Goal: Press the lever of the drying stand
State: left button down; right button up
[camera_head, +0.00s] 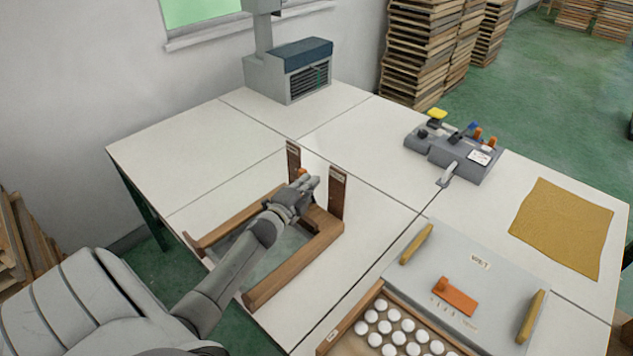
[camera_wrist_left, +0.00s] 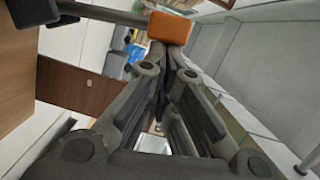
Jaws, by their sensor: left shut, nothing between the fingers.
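The drying stand (camera_head: 290,270) is a wooden frame with two dark brown uprights, lying on the left part of the white table. Its lever has an orange end (camera_head: 302,172), seen between the uprights and partly hidden by my gripper. My left gripper (camera_head: 312,182) reaches over the frame from the left, between the uprights. Its fingers are shut and empty. In the left wrist view, the orange lever end (camera_wrist_left: 170,27) shows right at the tips of the shut fingers (camera_wrist_left: 165,62). I cannot tell whether they touch. My right gripper is not in view.
A grey lidded box (camera_head: 410,289) with yellow handles and a wooden tray (camera_head: 338,334) of white round pieces stand at front right. A grey tool holder (camera_head: 468,163) and a tan cloth (camera_head: 563,228) lie at right. A grey vented unit (camera_head: 265,78) stands at the back.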

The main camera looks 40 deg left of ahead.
aim_at(299, 173)
pick_arm(q)
jog(key=shift+w+a+r+n+p, duration=0.1)
jog(key=shift+a+r+n+p, duration=0.1)
jog(key=shift+a+n, duration=0.2)
jog(key=shift+a+r+n+p, duration=0.1)
jog(key=shift+a+n+p, duration=0.1)
jog(key=shift+a+n, duration=0.15)
jog(key=shift+a+f+n+g, duration=0.1)
jog(key=shift+a+n+g, duration=0.3)
jog(key=shift+a+n, duration=0.2)
jog(key=shift+w+a, duration=0.1)
jog(key=shift+a, duration=0.6)
jog(key=shift+a, duration=0.1)
